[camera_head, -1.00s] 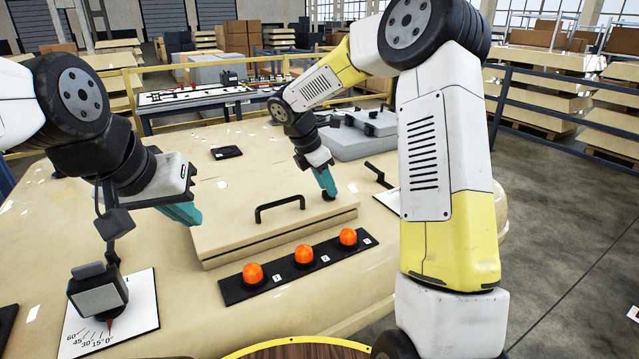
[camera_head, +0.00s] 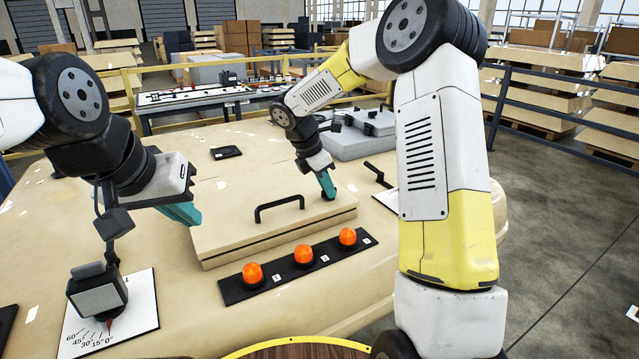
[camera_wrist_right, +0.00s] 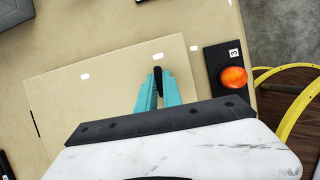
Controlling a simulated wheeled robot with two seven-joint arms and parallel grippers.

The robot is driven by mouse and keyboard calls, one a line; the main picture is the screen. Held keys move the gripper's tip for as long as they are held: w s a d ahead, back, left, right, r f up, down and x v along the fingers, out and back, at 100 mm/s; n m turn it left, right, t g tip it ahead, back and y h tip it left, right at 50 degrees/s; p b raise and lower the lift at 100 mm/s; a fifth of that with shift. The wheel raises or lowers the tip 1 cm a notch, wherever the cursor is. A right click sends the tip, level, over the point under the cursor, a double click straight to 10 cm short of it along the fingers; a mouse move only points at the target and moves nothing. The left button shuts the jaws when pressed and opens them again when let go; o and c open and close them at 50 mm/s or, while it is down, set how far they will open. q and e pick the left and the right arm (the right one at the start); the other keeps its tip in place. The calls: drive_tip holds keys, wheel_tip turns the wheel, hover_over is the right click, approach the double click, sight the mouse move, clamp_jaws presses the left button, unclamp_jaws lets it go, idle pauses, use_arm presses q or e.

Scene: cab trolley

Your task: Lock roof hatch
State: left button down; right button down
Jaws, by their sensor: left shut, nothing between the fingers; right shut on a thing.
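The roof hatch (camera_head: 235,235) is a flat beige panel lying on the beige roof, with a black arched handle (camera_head: 279,205). My right gripper (camera_head: 328,192) is at the hatch's far right part, with its teal fingers pointing down. It is shut on a small black latch knob, which shows as a dark elongated piece (camera_wrist_right: 158,76) between the fingertips in the right wrist view. Most of the knob is hidden by the fingers. My left gripper (camera_head: 192,215) is shut and empty, above the left edge of the hatch.
A black strip with orange lamps (camera_head: 303,254) lies in front of the hatch. A black crank (camera_head: 378,174) stands right of it. A dial plate (camera_head: 135,300) with a dark box is at the front left. A small black pad (camera_head: 226,152) lies on clear roof behind.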

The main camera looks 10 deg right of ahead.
drive_tip(key=shift+a, duration=0.1)
drive_tip(key=m, duration=0.2)
drive_tip(key=m+g, duration=0.1)
drive_tip(key=m, duration=0.1)
drive_tip(key=shift+w+g, duration=0.15)
drive_tip(key=shift+g, duration=0.15)
drive_tip(key=m, duration=0.2)
drive_tip(key=m+g, duration=0.1)
drive_tip(key=m, duration=0.1)
drive_tip(key=shift+w+m+g, duration=0.15)
drive_tip(key=shift+m+g, duration=0.15)
drive_tip(key=m, duration=0.2)
drive_tip(key=m+g+y, duration=0.1)
drive_tip(key=m, duration=0.1)
drive_tip(key=shift+w+m+g, duration=0.1)
drive_tip(key=shift+m+g, duration=0.2)
drive_tip(key=shift+d+m+g+y, duration=0.1)
drive_tip(key=shift+m+g+y, duration=0.2)
drive_tip(key=shift+m, duration=0.8)
drive_tip(key=shift+d+m+g+y, duration=0.1)
drive_tip(key=shift+m+y, duration=0.3)
drive_tip(key=shift+m, duration=0.7)
drive_tip(key=c, duration=1.5)
unclamp_jaws()
